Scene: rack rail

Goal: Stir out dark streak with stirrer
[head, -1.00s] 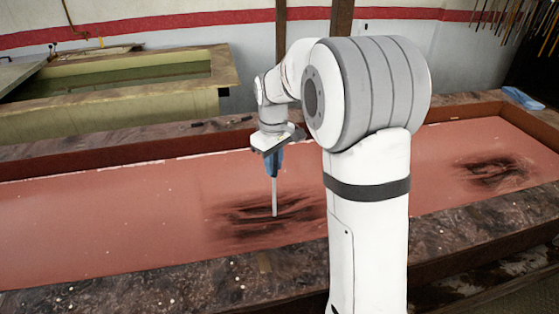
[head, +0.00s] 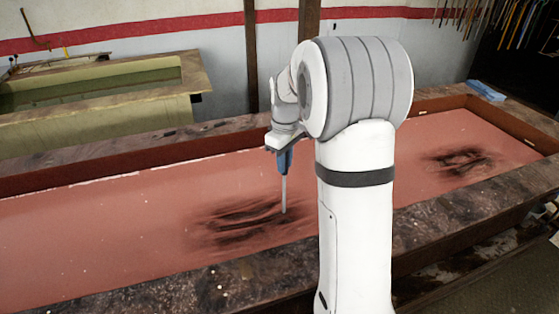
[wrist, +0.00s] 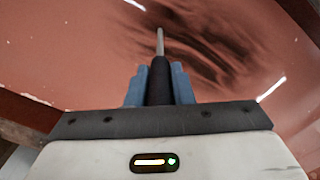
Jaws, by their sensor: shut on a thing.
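My gripper (head: 285,160) is shut on the stirrer (head: 284,195), a thin pale rod with a dark handle. In the wrist view the blue fingers of my gripper (wrist: 160,85) close on the handle of the stirrer (wrist: 160,45). The rod points down and its tip meets the red surface at the right part of the dark streak (head: 240,219). This streak is a smeared, blackish oval, also in the wrist view (wrist: 215,45). A second dark streak (head: 461,160) lies farther right, apart from the stirrer. The red liquid (head: 90,225) fills a long trough.
The trough has a dark mottled rim (head: 215,283) along its near side. A yellowish tank (head: 100,135) stands behind at the left. A blue item (head: 486,90) lies on the far right rim. Rods (head: 490,15) hang on the back wall.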

